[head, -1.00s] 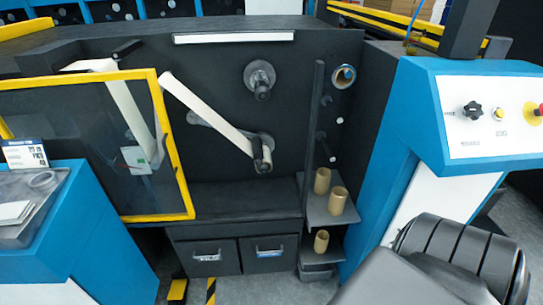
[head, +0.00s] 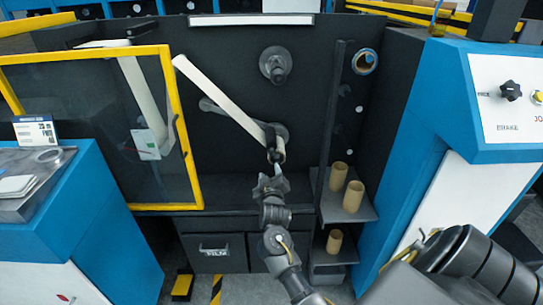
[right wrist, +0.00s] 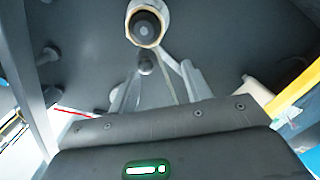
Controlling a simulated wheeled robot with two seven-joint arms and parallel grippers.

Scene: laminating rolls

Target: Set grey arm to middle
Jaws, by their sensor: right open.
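The grey arm (head: 218,108) is mounted on the black machine panel, slanting down to the right behind a white web strip (head: 215,90). At its lower right end is a dark roller (head: 277,138). My right gripper (head: 270,172) is just below that roller in the head view. In the right wrist view the two fingers of my right gripper (right wrist: 158,88) are apart with nothing between them. Beyond them is a round dark roller end (right wrist: 146,25) with a cream ring. Contact with it cannot be told. My left gripper is not in view.
A dark spindle (head: 275,65) sticks out above the grey arm. A yellow-framed clear door (head: 182,130) stands to the left. To the right are a vertical black post (head: 333,110) and a shelf (head: 350,213) with cardboard cores (head: 353,196). A blue control console (head: 450,90) stands far right.

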